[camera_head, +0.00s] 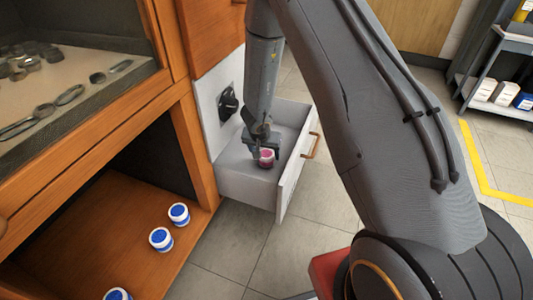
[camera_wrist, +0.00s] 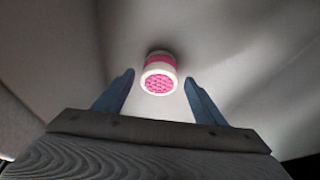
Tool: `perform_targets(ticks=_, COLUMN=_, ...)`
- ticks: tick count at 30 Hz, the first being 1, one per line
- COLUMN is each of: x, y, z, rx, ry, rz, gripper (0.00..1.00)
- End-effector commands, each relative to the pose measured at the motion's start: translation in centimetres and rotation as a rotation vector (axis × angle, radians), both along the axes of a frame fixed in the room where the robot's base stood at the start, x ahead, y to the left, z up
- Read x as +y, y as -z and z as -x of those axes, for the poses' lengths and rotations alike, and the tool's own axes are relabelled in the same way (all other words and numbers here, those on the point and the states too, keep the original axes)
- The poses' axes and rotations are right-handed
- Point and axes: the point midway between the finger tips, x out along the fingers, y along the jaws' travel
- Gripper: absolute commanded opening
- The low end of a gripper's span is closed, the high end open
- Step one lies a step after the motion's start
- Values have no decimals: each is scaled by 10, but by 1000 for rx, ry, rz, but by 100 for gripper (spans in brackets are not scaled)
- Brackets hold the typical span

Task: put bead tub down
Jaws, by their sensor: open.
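The bead tub (camera_head: 267,158) is a small white tub with a pink band. It stands inside the open white drawer (camera_head: 247,188). In the wrist view the tub (camera_wrist: 159,75) shows its pink beaded end and white rim, a little beyond my fingertips. My gripper (camera_head: 262,146) reaches down into the drawer, right at the tub. In the wrist view my gripper (camera_wrist: 158,82) has its two blue-grey fingers apart, one on each side of the tub, with gaps between. The tub's base is hard to make out.
The drawer front with its wooden handle (camera_head: 311,146) stands out to the right. Blue-and-white tubs (camera_head: 179,214) stand on the orange wooden shelf (camera_head: 190,243) at lower left. A black knob (camera_head: 228,103) is on the white panel behind the drawer. Tiled floor is clear below the drawer.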

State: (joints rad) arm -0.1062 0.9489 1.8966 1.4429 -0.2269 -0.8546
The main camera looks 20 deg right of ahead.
Motion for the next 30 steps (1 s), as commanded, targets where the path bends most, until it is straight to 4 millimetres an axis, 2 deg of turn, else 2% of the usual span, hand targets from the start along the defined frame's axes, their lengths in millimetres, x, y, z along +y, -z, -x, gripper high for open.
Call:
perform_targets(ticks=1, x=2, y=-12, z=4, rx=0, ry=-1, rz=0, gripper=64)
perform_targets(ticks=6, x=6, y=-36, z=13, rx=0, ry=1, rz=0, gripper=64)
perform_targets(ticks=15, x=15, y=-74, z=27, rx=1, ry=1, rz=-1, gripper=64)
perform_targets(ticks=20, x=16, y=-81, z=29, rx=0, ry=1, rz=0, gripper=64)
perform_targets(ticks=30, x=16, y=-80, z=29, rx=0, ry=1, rz=0, gripper=64)
